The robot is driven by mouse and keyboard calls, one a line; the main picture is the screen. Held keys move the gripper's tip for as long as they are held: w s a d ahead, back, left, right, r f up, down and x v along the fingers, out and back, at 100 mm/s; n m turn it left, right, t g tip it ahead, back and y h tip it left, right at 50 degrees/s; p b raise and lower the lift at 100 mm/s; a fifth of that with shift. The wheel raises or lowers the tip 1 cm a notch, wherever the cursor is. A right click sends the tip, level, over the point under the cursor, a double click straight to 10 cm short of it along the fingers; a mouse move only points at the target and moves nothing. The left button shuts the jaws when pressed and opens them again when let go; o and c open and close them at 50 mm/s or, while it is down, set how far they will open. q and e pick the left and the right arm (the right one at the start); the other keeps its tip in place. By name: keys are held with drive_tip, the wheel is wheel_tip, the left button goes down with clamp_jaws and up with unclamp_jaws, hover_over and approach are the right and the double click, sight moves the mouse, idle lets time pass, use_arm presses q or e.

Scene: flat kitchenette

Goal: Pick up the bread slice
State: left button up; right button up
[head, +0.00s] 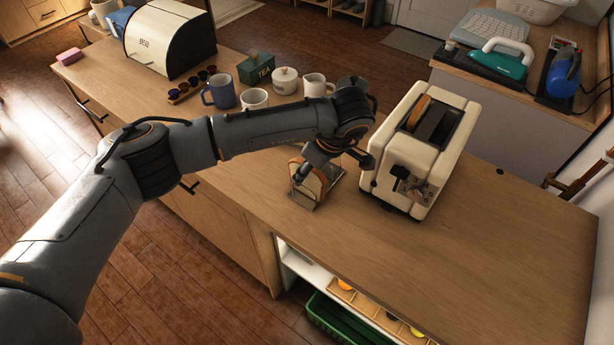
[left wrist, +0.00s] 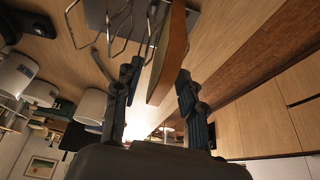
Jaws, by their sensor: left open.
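A bread slice (head: 312,182) with a brown crust stands upright in a wire toast rack (head: 335,180) on the counter, left of the cream toaster (head: 390,155). My left gripper (head: 316,166) is above the rack, partly hiding the slice. In the left wrist view the open fingers (left wrist: 157,82) are on either side of the bread slice (left wrist: 173,55), with visible gaps; the wire rack (left wrist: 121,25) is beside it. Another brown slice (head: 417,110) sticks up in one toaster slot. My right gripper is not in view.
A white lidded pot (head: 285,80), mugs including a blue one (head: 219,92), a green tea box (head: 256,69) and a bread bin (head: 165,40) stand farther back. The counter right of the toaster (head: 500,240) is clear. The front counter edge runs close to the rack.

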use_arm(q)
drive_tip(key=shift+c, duration=0.2)
clamp_jaws()
